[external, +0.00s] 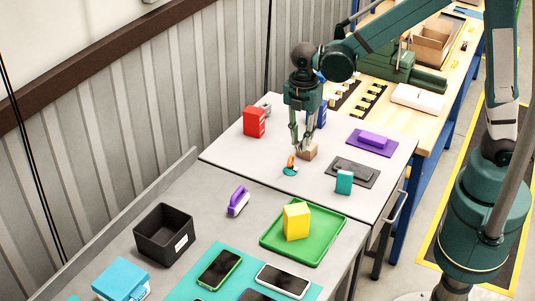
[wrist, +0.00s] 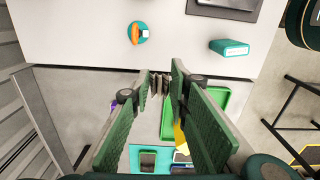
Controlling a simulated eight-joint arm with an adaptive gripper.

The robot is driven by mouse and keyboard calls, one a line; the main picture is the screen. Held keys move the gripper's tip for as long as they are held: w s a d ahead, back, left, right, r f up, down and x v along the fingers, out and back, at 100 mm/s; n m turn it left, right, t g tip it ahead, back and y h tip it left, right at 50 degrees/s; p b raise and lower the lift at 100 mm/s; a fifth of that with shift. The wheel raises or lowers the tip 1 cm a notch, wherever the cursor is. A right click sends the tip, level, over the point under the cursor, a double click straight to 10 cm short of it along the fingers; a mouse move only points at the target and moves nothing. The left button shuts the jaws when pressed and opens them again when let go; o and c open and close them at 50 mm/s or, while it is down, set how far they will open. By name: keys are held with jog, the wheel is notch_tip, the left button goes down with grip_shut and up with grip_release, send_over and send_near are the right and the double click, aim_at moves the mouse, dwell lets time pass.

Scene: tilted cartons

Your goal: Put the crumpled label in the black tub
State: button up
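The crumpled label (external: 308,151) is a small tan, folded-looking piece at my fingertips in the external view. In the wrist view the brownish crumpled label (wrist: 158,84) sits between the tips of my green finger pads. My gripper (external: 300,145) points down and appears shut on it, holding it above the pale worktop; the contact itself is partly hidden. My gripper also shows in the wrist view (wrist: 157,76). The black tub (external: 164,233), open-topped with a white sticker, stands at the lower left in the external view, well away from my gripper. It is not visible in the wrist view.
An orange item on a teal base (external: 291,165) and a teal box (external: 344,182) stand near my gripper. A purple-and-white item (external: 238,200) and a green tray (external: 275,246) holding a yellow box (external: 296,221) are on the grey worktop. A blue box (external: 121,280) stands before the tub.

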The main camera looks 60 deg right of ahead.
jog(key=w+a+r, duration=0.1)
jog(key=w+a, duration=0.8)
jog(key=a, duration=0.3)
jog(key=w+a, duration=0.8)
jog(key=a, duration=0.5)
jog(key=w+a+f, duration=0.1)
jog(key=w+a, duration=0.1)
jog(key=a, duration=0.8)
jog(key=w+a+f, duration=0.1)
jog(key=w+a, duration=0.2)
jog(key=a, duration=0.7)
jog(key=shift+m, duration=0.3)
notch_tip(320, 180, down, 5)
jog(key=shift+s+a+r, duration=0.15)
jog(key=shift+r, duration=0.05)
jog(key=shift+f, duration=3.15)
jog(key=shift+f, duration=1.85)
